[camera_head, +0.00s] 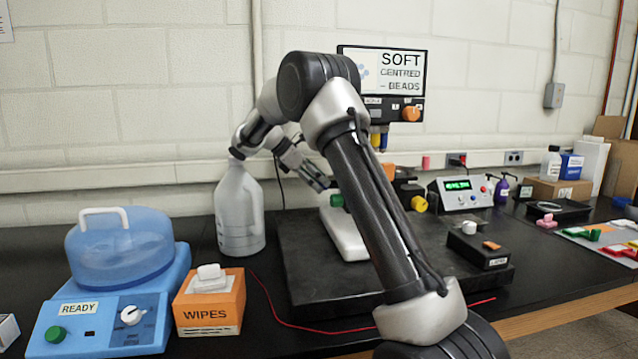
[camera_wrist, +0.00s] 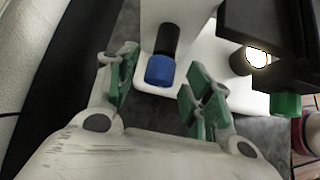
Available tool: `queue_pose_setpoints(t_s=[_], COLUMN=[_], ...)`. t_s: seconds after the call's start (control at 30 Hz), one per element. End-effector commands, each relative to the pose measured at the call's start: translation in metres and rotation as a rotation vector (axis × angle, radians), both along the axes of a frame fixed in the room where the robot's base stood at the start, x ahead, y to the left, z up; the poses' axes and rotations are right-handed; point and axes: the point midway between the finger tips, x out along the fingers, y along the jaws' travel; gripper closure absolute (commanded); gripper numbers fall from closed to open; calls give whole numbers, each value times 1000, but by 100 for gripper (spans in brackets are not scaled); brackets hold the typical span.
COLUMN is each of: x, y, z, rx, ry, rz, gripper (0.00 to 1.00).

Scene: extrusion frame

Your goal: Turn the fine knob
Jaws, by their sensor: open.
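My gripper (camera_head: 320,182) is open, left of the white microscope base (camera_head: 343,235). In the wrist view its green-padded fingers (camera_wrist: 158,95) stand apart with nothing held between them. A green knob (camera_wrist: 285,104) is at the right, outside the fingers; a green knob also shows in the head view (camera_head: 337,201), close below the gripper. A yellow knob (camera_head: 419,203) is on the microscope's right side. I cannot tell which knob is the fine one. My arm hides much of the microscope.
A screen (camera_head: 398,72) with an orange knob (camera_head: 411,114) is above the microscope. A translucent jug (camera_head: 239,210) stands close left of the gripper. The blue centrifuge-like device (camera_head: 160,270) and wipes box (camera_head: 209,305) are at front left. The dark slab (camera_head: 300,285) is clear at its front.

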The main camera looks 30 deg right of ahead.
Motion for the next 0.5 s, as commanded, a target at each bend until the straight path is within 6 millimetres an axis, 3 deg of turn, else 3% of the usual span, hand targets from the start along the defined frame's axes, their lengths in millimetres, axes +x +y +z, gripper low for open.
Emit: queue_pose_setpoints(t_s=[0.37,0.5], x=[-2,-2], y=[-7,-7], z=[-8,-8], rx=[0,1], ry=[-1,-1], rz=[1,1], gripper=[49,71])
